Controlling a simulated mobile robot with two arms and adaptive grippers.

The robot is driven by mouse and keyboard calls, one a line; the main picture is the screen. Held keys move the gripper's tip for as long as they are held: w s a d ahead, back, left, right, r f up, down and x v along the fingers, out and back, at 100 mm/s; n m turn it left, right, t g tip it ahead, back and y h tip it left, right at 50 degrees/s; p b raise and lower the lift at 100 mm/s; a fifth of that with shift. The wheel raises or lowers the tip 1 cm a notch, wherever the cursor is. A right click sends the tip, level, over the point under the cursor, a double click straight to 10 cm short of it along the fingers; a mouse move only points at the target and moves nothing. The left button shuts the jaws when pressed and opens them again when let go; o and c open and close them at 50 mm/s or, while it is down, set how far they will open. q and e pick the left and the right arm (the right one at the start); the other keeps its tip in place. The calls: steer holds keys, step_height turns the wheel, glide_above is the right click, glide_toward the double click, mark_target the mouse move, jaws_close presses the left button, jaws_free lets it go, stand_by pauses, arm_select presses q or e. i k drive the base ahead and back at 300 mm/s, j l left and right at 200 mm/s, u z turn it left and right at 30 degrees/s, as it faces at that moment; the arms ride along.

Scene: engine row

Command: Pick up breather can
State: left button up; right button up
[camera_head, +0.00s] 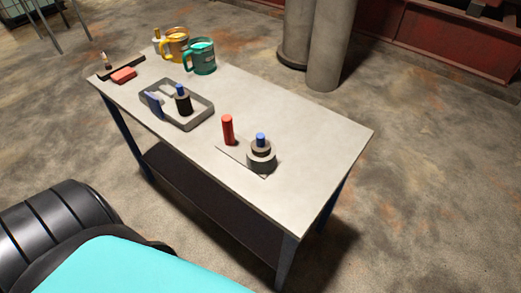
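No label marks the breather can, so I cannot tell for sure which thing it is. A dark can with a blue top (183,101) stands in a grey tray (190,124) on the table. A wide grey round piece with a brown ring and blue top (261,158) stands on a thin plate (234,151) nearer the table's front edge. A red cylinder (228,130) stands upright beside it on the plate. Neither of my grippers is in view.
The table (320,131) has free room at its right end. A blue piece (154,104) leans in the tray. Grey columns (331,45) stand beyond the table.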

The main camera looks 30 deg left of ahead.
mark_target(237, 148)
steer(key=u, duration=1.1)
